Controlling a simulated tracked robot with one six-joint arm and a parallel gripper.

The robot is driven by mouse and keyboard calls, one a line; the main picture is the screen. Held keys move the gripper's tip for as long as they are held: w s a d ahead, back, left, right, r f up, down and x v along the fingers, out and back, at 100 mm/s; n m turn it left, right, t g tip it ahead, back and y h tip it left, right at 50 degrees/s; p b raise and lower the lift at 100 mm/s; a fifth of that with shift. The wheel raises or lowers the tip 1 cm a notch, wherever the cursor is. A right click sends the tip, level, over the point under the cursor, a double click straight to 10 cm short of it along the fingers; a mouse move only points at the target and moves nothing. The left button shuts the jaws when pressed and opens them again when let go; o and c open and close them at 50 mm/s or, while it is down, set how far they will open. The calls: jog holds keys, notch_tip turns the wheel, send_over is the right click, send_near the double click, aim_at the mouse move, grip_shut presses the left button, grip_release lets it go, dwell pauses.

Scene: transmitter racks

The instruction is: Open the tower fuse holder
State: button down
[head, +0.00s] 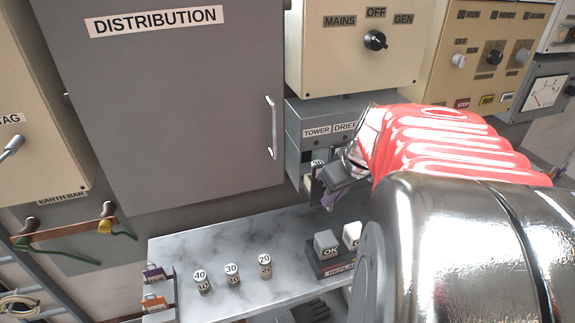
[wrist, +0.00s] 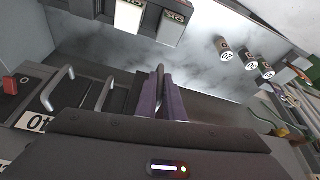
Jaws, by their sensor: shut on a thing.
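The grey fuse box (head: 292,125), with TOWER and DRIER labels, hangs under the cream MAINS/GEN panel. My gripper (head: 328,198) is at its left part, below the TOWER label (head: 316,131). The tower fuse holder (head: 313,184) shows there as a dark piece with a small white 30 mark, mostly hidden by my gripper. In the wrist view, my gripper's purple fingers (wrist: 160,100) are closed around a thin metal handle (wrist: 160,74), which I take as the tower holder's. Whether the holder is swung out is hard to tell.
Below, a marble shelf (head: 205,250) bears fuses marked 40, 30 and 20 (head: 264,266) and a tray with OK blocks (head: 326,244). A grey DISTRIBUTION cabinet (head: 175,110) stands left.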

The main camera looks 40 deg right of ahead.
jog(key=s, duration=0.2)
jog(key=s+a, duration=0.1)
jog(key=s, duration=0.1)
jog(key=shift+a, duration=0.1)
jog(key=c, duration=1.9)
grip_release()
jog(key=shift+r, duration=0.1)
notch_tip(320, 180, up, 10)
